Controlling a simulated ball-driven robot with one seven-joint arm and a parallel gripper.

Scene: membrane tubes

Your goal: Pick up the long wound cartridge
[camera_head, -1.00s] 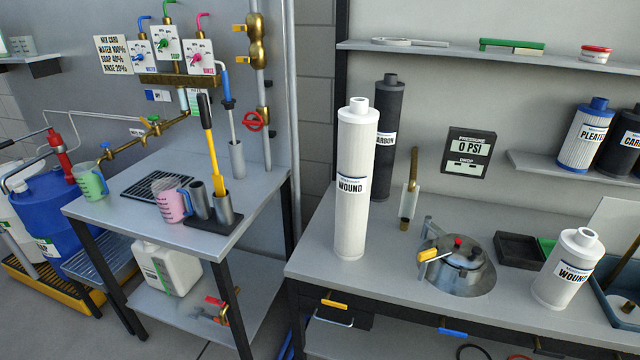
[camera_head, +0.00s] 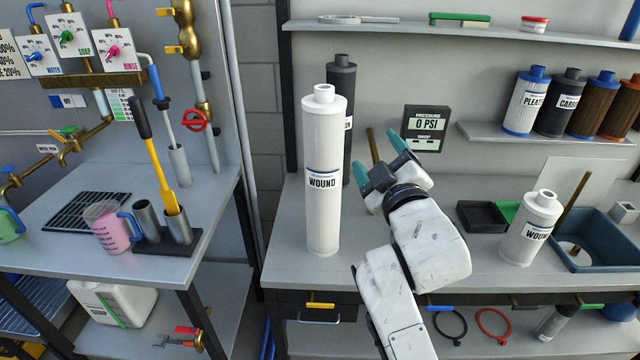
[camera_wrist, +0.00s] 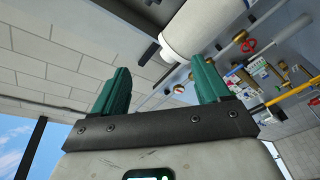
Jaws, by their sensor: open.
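The long wound cartridge (camera_head: 323,215) is a tall white cylinder with a "WOUND" label and a narrow neck on top. It stands upright on the grey bench. My gripper (camera_head: 383,158) is just right of it in the head view, its teal fingers apart and nothing between them. In the wrist view the open fingers (camera_wrist: 160,85) frame empty space, and a white cylinder, apparently the long wound cartridge (camera_wrist: 205,28), shows beyond them near the top. A short wound cartridge (camera_head: 529,232) stands upright farther right on the bench.
A dark carbon cartridge (camera_head: 342,78) stands close behind the long one. A black tray (camera_head: 482,216) and a blue bin (camera_head: 598,242) sit at the right. A shelf (camera_head: 545,132) holds several cartridges. A pressure display (camera_head: 425,127) is on the wall. The bench front is clear.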

